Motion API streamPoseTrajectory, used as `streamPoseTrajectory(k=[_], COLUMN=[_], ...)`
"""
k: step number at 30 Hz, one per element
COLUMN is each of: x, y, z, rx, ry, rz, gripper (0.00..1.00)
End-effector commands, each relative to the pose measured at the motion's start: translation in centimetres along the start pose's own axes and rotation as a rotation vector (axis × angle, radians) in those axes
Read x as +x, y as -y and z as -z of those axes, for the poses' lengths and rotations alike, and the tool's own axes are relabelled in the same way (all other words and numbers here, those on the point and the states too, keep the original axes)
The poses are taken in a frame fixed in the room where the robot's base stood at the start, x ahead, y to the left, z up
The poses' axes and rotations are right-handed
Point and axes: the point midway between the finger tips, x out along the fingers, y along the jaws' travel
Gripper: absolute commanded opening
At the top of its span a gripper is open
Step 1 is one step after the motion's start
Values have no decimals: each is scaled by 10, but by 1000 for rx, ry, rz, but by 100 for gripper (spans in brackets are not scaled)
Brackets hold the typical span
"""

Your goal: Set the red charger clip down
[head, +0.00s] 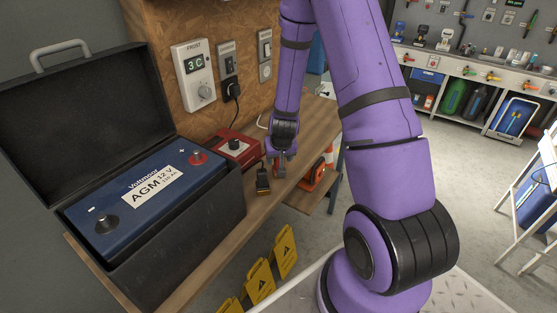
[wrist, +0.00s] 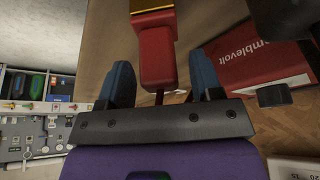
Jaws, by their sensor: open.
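The red charger clip (wrist: 156,55) shows in the wrist view between the two blue fingers of my gripper (wrist: 160,80), with a gap to the finger on the right and a thin one on the left. Its brass-coloured jaw points away from my palm, over the wooden bench (wrist: 110,30). My gripper is open. The red charger (head: 238,147) stands just left of it and also shows in the wrist view (wrist: 262,68).
A blue battery (head: 150,195) sits in an open black box (head: 200,235) on the bench's left. Wall units (head: 200,75) hang behind the charger.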

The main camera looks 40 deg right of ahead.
Motion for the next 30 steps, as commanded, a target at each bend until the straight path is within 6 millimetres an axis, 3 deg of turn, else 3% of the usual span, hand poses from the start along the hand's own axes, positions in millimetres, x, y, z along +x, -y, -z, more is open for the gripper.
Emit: streamPoseTrajectory(k=[15,26,30], x=[-78,-104,-127], y=[1,1,11], z=[0,0,4], rx=[-2,-2,-16], ry=[-3,-1,-7], rz=[2,4,39], gripper=[59,59,59])
